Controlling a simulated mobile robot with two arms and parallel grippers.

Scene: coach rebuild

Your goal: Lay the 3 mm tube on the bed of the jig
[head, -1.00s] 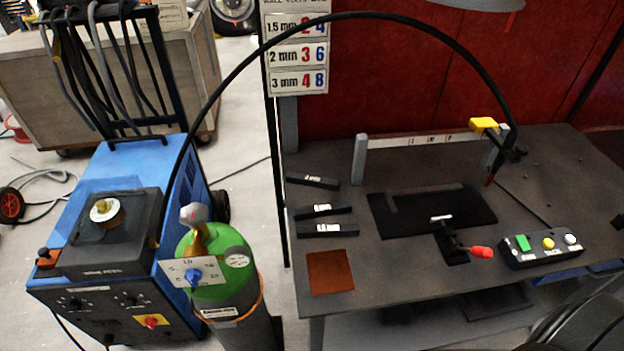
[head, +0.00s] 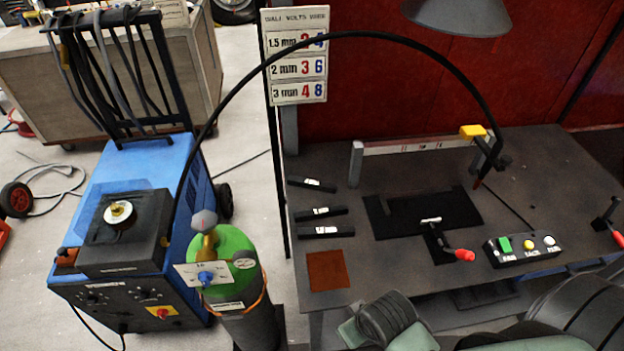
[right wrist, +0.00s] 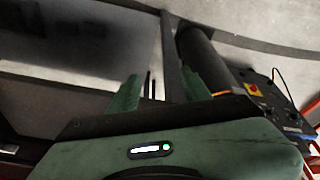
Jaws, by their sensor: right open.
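Three dark tubes with small white labels lie at the left of the bench: a back one (head: 312,185), a middle one (head: 320,212) and a front one (head: 326,232). The labels are too small to read, so I cannot tell which is the 3 mm tube. The jig (head: 455,212) is a black plate mid-bench with a red-handled clamp (head: 462,254) at its front. Its bed looks bare of any tube. My right gripper is open and empty in the right wrist view (right wrist: 155,88), low in front of the bench. My left gripper is not in view.
A green-topped gas cylinder (head: 232,255) and a blue welder (head: 150,170) stand left of the bench. A torch (head: 490,155) on a black hose stands behind the jig. A button box (head: 523,248) sits right of it, and a copper-coloured plate (head: 328,270) front left.

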